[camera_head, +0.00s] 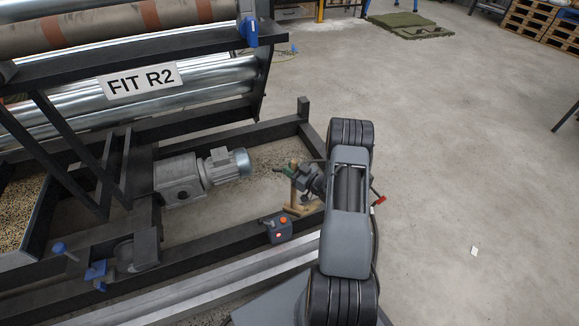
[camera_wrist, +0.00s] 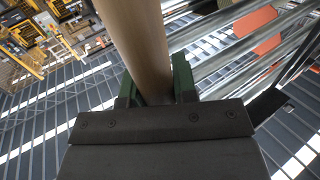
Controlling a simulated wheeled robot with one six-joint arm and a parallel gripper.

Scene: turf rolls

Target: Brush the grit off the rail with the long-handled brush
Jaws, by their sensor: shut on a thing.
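My gripper (camera_head: 291,170) has green fingers and is over the right end of the machine's dark frame. In the wrist view my gripper (camera_wrist: 155,86) is shut on the round wooden handle of the brush (camera_wrist: 139,35). In the head view part of the brush (camera_head: 292,209) shows as pale wood below my gripper, low by the frame; my arm hides some of it. Its bristles cannot be made out. A long pale metal rail (camera_head: 190,288) runs along the front of the machine. I cannot make out grit on it. Dark specks of grit (camera_head: 262,160) lie on the floor inside the frame.
A control box (camera_head: 279,229) with a red button stands close to the brush. A grey motor (camera_head: 199,175) sits inside the frame. Open concrete floor (camera_head: 470,170) lies to the right.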

